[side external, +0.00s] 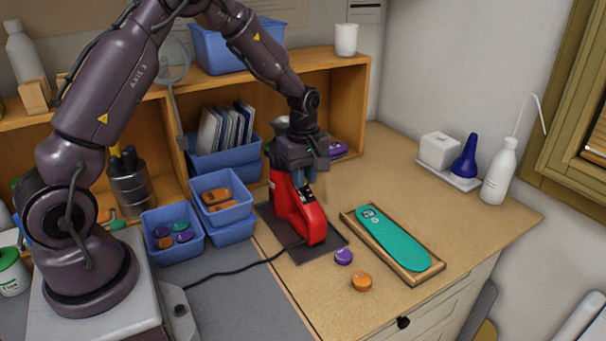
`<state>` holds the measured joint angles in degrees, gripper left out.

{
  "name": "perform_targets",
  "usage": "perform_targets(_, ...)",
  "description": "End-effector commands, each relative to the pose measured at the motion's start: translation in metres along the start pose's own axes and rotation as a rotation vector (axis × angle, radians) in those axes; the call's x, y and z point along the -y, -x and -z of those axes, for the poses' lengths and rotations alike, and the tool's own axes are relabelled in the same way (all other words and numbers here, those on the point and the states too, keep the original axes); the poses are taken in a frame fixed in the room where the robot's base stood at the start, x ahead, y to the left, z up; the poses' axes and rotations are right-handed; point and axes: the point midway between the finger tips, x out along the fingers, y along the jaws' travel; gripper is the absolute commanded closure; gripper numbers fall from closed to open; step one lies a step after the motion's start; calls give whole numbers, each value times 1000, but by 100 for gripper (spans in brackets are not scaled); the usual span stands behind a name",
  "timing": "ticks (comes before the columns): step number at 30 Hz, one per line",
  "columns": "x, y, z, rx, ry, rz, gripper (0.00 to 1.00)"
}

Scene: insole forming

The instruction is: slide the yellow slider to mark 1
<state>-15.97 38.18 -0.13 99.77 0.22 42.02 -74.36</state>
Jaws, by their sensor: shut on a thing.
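A red device (312,222) stands on a dark mat (328,252) near the middle of the worktop. A small black and white patch, perhaps a scale, shows on its side, but no mark can be read. My gripper (298,180) is at the top of the red device, pointing down, with its fingers closed against the upper part. The yellow slider cannot be made out; the gripper hides the spot where its jaws are shut.
A teal insole (393,238) lies in a wooden tray (425,275) to the right. A purple disc (343,257) and an orange disc (361,282) lie in front. Blue bins (172,250) stand left. A black cable (235,267) runs left from the device.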

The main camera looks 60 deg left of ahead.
Motion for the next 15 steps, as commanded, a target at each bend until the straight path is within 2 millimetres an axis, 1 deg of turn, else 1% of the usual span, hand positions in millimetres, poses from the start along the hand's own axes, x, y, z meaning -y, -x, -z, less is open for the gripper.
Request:
perform_targets(1,0,-2,-6,2,-4,1,100)
perform_targets(3,0,-5,-12,1,-5,1,100)
perform_targets(11,0,-5,-12,2,-1,-1,100)
perform_targets(12,0,-5,-12,2,-1,-1,74)
perform_targets(14,0,-5,-12,2,-1,-1,60)
perform_targets(15,0,-5,-12,2,-1,-1,56)
